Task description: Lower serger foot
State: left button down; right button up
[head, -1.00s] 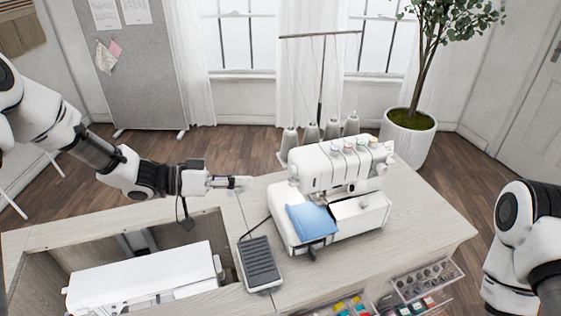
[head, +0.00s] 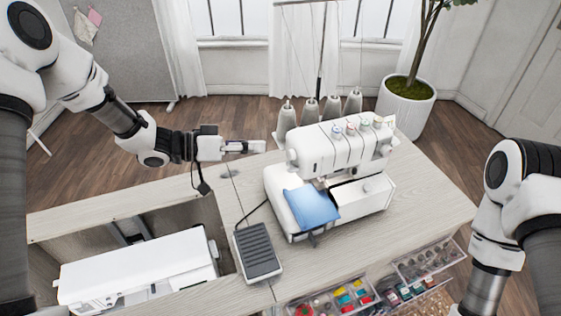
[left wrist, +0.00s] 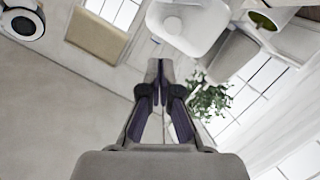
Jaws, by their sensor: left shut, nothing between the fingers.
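The white serger (head: 335,150) stands on the cabinet top with a blue cloth (head: 311,203) over its front left part. Its presser foot is too small and shaded to tell whether it is up or down. My left gripper (head: 258,146) is left of the serger's upper body, apart from it, with its fingers pointing right. In the left wrist view its fingertips (left wrist: 159,68) are together and hold nothing. My right arm is at the right edge of the head view, and its gripper is out of frame.
A grey foot pedal (head: 257,250) lies left of the serger with its cord on the top. A white sewing machine (head: 140,275) lies in the sunken cabinet bay. Several thread cones (head: 310,112) stand behind the serger. Open trays (head: 430,260) hold small parts at front right.

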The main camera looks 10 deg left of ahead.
pick_arm(q)
jog(key=p, duration=0.1)
send_over(291, 166)
jog(key=f+v, duration=0.1)
jog(key=v, duration=0.2)
jog(key=shift+w+d+f, duration=0.1)
jog(key=shift+f, duration=0.3)
jog(key=shift+s+d+f+p, duration=0.15)
jog(key=shift+s+f, duration=0.15)
jog(key=shift+f, duration=0.3)
jog(key=shift+s+d+f+p, duration=0.15)
jog(key=shift+s+f, duration=0.15)
jog(key=shift+f, duration=0.35)
jog(key=shift+s+a+f, duration=0.1)
jog(key=shift+s+f, duration=0.15)
jog(key=shift+f, duration=0.2)
